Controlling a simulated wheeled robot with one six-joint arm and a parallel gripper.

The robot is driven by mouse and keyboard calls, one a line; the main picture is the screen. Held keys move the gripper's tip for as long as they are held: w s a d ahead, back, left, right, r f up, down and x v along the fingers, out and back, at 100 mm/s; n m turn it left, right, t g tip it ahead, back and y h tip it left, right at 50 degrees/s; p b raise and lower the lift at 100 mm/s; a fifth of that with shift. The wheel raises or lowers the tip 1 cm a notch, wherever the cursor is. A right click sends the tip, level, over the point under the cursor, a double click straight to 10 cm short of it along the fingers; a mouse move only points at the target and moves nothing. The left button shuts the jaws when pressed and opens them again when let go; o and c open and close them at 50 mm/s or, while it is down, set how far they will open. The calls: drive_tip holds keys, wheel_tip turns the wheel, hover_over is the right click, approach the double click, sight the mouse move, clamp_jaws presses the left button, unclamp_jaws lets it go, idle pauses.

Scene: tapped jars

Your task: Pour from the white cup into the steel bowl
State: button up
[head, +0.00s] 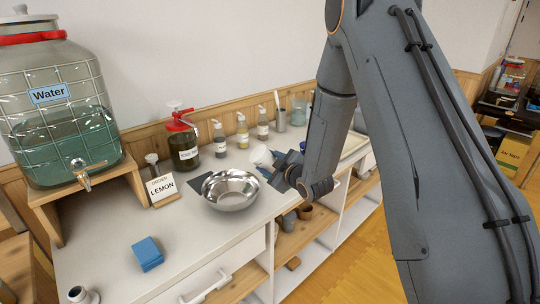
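The steel bowl (230,202) stands upright on the white counter. The part of its inside that I can see looks shiny and bare. The white cup (261,156) is just behind and to the right of the bowl. It looks tilted and is at the end of my gripper (268,168), which appears shut on it. My gripper reaches in from the right, and its dark body hides the cup's lower right side. The fingers are small and partly hidden, and I cannot see what is inside the cup.
A large water jar (55,115) with a tap stands on a wooden stand at left. Several pump bottles (242,131) line the wall. A blue sponge (147,253) lies in front, with clear counter around it.

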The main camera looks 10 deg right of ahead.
drive_tip(key=shift+w+a+f, duration=0.1)
drive_tip(key=shift+w+a, duration=0.05)
drive_tip(key=shift+a, duration=0.05)
drive_tip(key=shift+f, duration=0.2)
drive_tip(key=shift+d+f+b, duration=0.15)
drive_tip(key=shift+f+b, duration=0.2)
drive_tip(key=shift+b, duration=0.05)
drive_tip(key=shift+d+f+b, duration=0.25)
drive_tip(key=shift+f+b, duration=0.4)
drive_tip(key=shift+f, duration=0.65)
wheel_tip(320, 180, up, 2)
drive_tip(key=n+h+p, duration=0.1)
drive_tip(key=n+p, duration=0.1)
drive_tip(key=shift+r+p, duration=0.15)
drive_tip(key=shift+p, duration=0.25)
drive_tip(key=shift+f, duration=0.2)
